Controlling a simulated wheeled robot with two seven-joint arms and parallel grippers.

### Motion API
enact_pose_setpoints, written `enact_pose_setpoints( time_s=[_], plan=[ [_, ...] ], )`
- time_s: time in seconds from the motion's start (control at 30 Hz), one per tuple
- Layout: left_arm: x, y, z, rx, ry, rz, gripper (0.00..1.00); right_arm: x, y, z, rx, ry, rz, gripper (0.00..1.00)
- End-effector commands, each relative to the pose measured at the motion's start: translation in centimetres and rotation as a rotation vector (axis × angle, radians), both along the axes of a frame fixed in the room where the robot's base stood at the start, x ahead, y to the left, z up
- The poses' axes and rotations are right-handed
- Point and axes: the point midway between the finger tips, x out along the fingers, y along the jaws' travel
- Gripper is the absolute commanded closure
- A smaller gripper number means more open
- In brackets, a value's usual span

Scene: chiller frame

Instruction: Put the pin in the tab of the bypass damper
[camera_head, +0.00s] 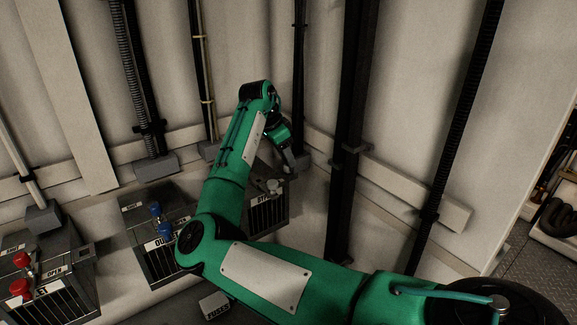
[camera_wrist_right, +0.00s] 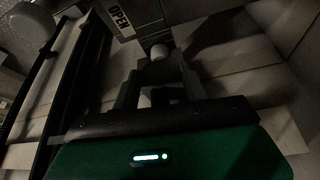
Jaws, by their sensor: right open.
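I cannot tell whether either is the pin or the tab. An "OPEN" label (camera_wrist_right: 120,20) is just beyond. My left gripper is not seen.
A box with red knobs (camera_head: 22,272) stands at lower left. A box with blue knobs (camera_head: 160,225) is right of it, partly behind my arm. A small block marked "FUSES" (camera_head: 215,306) lies in front. A dark vertical post (camera_head: 348,150) stands right of my gripper.

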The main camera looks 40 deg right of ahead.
Motion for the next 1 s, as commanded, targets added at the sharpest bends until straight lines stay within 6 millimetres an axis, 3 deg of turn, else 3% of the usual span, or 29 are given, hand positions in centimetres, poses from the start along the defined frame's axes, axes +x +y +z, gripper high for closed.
enact_pose_setpoints(
  time_s=[0.2, 0.4, 0.6, 1.0],
  plan=[
    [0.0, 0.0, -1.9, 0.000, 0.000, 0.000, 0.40, 0.6, 1.7, 4.6, -0.005, -0.006, 0.002, 0.56],
    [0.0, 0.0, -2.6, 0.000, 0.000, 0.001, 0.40, 0.9, 2.8, 7.5, -0.006, -0.006, 0.002, 0.56],
    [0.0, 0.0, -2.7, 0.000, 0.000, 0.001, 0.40, 1.0, 3.1, 8.6, -0.005, -0.005, 0.001, 0.56],
    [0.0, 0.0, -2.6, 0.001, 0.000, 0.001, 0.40, 1.0, 3.1, 8.6, -0.006, -0.005, 0.000, 0.56]
  ],
)
